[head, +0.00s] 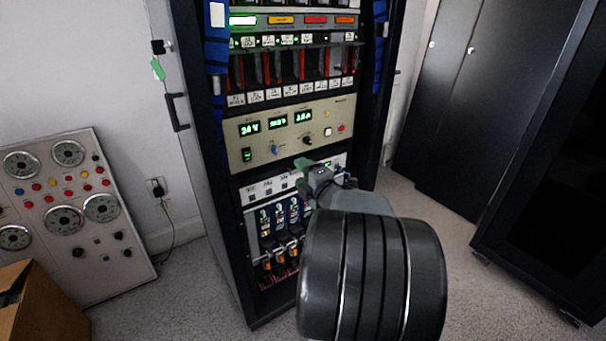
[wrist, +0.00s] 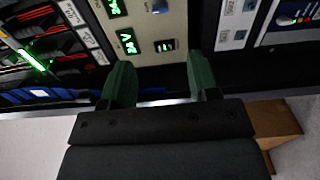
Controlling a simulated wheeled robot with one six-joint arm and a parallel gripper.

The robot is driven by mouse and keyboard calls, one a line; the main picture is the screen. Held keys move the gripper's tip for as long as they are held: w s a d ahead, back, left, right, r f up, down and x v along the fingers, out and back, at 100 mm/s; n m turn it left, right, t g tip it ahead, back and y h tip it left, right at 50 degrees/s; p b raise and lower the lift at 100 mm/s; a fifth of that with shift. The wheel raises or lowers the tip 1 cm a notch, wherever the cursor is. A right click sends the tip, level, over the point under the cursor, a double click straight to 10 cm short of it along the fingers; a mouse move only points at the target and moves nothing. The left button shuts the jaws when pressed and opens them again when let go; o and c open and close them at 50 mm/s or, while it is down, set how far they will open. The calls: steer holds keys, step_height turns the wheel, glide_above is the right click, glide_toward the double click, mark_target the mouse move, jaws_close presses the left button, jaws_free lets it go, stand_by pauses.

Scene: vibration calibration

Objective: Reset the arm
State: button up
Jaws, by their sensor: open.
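My arm reaches up from the lower right of the head view and covers part of the rack. My gripper (wrist: 163,85) shows in the wrist view with two green fingers spread apart and nothing between them. In the head view a green fingertip of my gripper (head: 304,164) shows just below the beige panel. The beige power panel (head: 290,132) has lit green displays, knobs and a red button. It also shows beyond the fingers in the wrist view (wrist: 165,35). I cannot tell how far the fingertips are from the panel.
The equipment rack (head: 203,150) stands in the middle. A gauge panel (head: 70,215) leans on the left wall, with a cardboard box (head: 45,312) before it. Dark cabinets (head: 455,100) stand at right. Grey carpet (head: 445,235) is clear between the rack and the right cabinet.

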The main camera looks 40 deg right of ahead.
stand_by(0.4)
steer(key=w+a+r+m+g+h+p, duration=0.1)
steer(key=a+r+m+g+p, duration=0.2)
steer(key=r+m+p, duration=0.3)
steer(key=w+a+r+m+g+h+p, duration=0.1)
steer(key=a+r+m+g+h+p, duration=0.2)
steer(key=r+p, duration=0.45)
steer(key=s+a+r+m+g+y+p, duration=0.3)
steer(key=s+a+p, duration=0.3)
steer(key=a+p, duration=0.2)
steer(key=s+a+r+m+g+y+p, duration=0.3)
steer(key=a+p, duration=0.5)
steer(key=a, duration=0.3)
steer(key=s+m+g, duration=0.1)
steer(key=s+g, duration=0.1)
steer(key=s, duration=0.1)
steer(key=shift+s+r+y+p, duration=0.3)
steer(key=shift+s+r, duration=0.1)
